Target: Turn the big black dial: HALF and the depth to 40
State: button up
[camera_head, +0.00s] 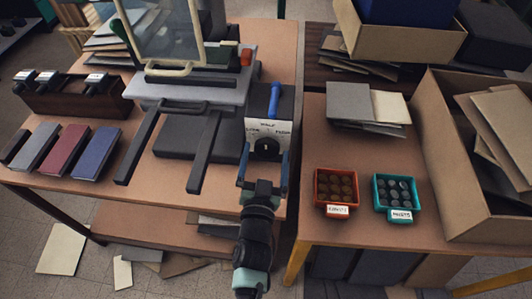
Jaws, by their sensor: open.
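The big black dial (265,147) sits on the front of a white-faced control box (283,127) at the right end of the left table. A label above the dial appears to read HALF, with smaller labels to its left and right. The dial's exact pointing is too small to tell. A blue lever (273,100) stands on top of the box. My gripper (264,158) is open just in front of the dial, its two fingers spread to either side. I cannot tell whether they touch it. No readable depth setting shows.
A press with grey plates and two long dark arms (205,150) stands left of the box. Coloured books (66,150) lie at the left. An orange tray (336,187) and a teal tray (396,194) sit on the right table, near a large cardboard box (440,150).

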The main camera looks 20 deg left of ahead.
jog(key=shift+w+a, duration=0.15)
jog(key=shift+w, duration=0.3)
jog(key=c, duration=1.3)
jog(key=shift+m, duration=0.3)
jog(key=o, duration=1.3)
jog(key=shift+s, duration=0.15)
jog(key=v, duration=1.2)
jog(key=shift+s, duration=0.4)
